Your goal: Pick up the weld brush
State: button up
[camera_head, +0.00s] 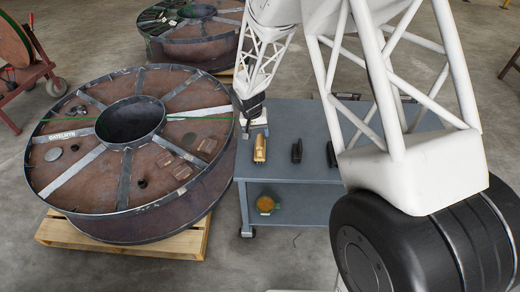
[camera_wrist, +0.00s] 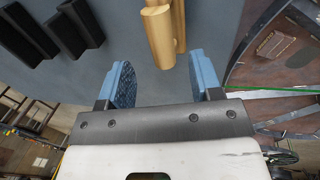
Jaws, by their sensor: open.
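A tan, wood-coloured object, which looks like the weld brush (camera_head: 260,149), lies on the cart top near its left edge. In the wrist view the weld brush (camera_wrist: 160,38) is at the top centre, in front of the gap between my fingers; its upper end is cut off by the frame. Its bristles cannot be made out. My gripper (camera_wrist: 163,82) is open and empty, with blue fingers set apart and not touching the brush. In the head view my gripper (camera_head: 254,122) is above the cart's left edge, just behind the brush.
Dark blocks (camera_head: 297,152) lie on the grey-blue cart (camera_head: 283,128) to the right of the brush. A large steel reel (camera_head: 75,165) on a pallet (camera_head: 60,236) stands close to the cart's left. An orange round item (camera_head: 266,204) sits on the lower shelf.

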aim_at(260, 139)
jog(key=shift+f, duration=0.25)
jog(key=shift+s+d+f, duration=0.1)
jog(key=shift+d+f, duration=0.15)
jog(key=shift+f, duration=1)
jog(key=shift+s+d+f, duration=0.1)
jog(key=shift+d+f, duration=0.1)
jog(key=shift+f, duration=1.05)
grip_shut()
jog(key=shift+r, duration=0.1)
jog(key=shift+r, duration=0.7)
notch_tip(260, 139, up, 2)
jog(key=s+d, duration=0.2)
jog(key=s, duration=0.5)
jog(key=s+d+r, duration=0.1)
jog(key=s+d, duration=0.1)
jog(key=s, duration=0.6)
jog(key=shift+s+d+r, duration=0.15)
jog(key=shift+d+r, duration=0.1)
jog(key=shift+d, duration=0.05)
